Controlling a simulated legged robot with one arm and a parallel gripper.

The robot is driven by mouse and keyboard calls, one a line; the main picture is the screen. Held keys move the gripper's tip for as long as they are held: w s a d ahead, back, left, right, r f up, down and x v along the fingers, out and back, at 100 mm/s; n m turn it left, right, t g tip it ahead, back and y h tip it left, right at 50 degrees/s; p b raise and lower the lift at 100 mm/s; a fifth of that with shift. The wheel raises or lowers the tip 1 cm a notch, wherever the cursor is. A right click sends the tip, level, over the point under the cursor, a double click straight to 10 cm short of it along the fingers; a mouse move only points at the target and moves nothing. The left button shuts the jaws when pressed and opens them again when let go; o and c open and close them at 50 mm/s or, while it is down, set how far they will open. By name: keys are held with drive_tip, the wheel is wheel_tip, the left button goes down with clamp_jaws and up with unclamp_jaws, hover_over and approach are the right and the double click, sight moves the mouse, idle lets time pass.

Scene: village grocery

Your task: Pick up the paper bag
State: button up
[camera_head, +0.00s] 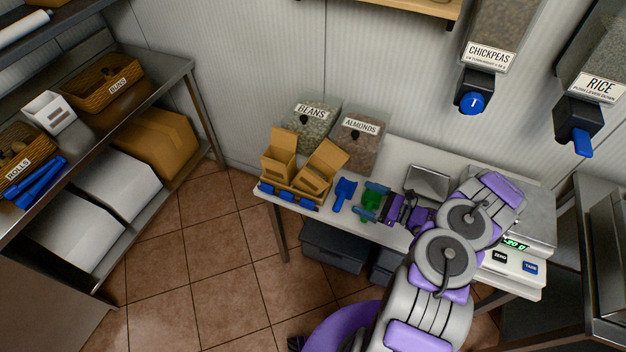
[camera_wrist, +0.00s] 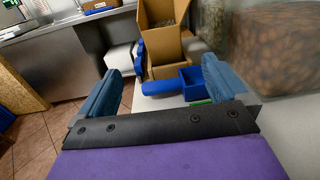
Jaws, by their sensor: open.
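The left bag (camera_head: 278,171) is upright and the right bag (camera_head: 314,182) looks tilted. In the wrist view an open brown bag (camera_wrist: 163,44) with grainy contents stands ahead, beyond my fingertips. My gripper (camera_head: 369,202) is open and empty over the table, right of the bags and apart from them. Its two blue fingers also show in the wrist view (camera_wrist: 161,66).
A blue scoop (camera_head: 344,192) lies between my gripper and the bags. A green object (camera_head: 372,206) is at my gripper. Beans (camera_head: 311,122) and almonds (camera_head: 357,143) bins stand behind. A scale (camera_head: 514,262) is at right; shelves with baskets (camera_head: 105,82) are at left.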

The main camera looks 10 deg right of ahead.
sight(320, 178)
drive_tip(key=shift+s+f, duration=0.1)
drive_tip(key=shift+f, duration=0.2)
drive_tip(key=shift+w+a, duration=0.2)
drive_tip(key=shift+a, duration=0.15)
drive_tip(key=b+x, duration=0.1)
drive_tip(key=x, duration=0.4)
drive_tip(key=b+x, duration=0.1)
drive_tip(key=x, duration=0.4)
drive_tip(key=shift+w+d, duration=0.2)
drive_tip(key=shift+w, duration=0.1)
drive_tip(key=shift+b+x, duration=0.85)
drive_tip(key=shift+x, duration=2.35)
drive_tip(key=shift+r, duration=0.15)
drive_tip(key=c, duration=1.4)
drive_tip(key=shift+d+r, duration=0.1)
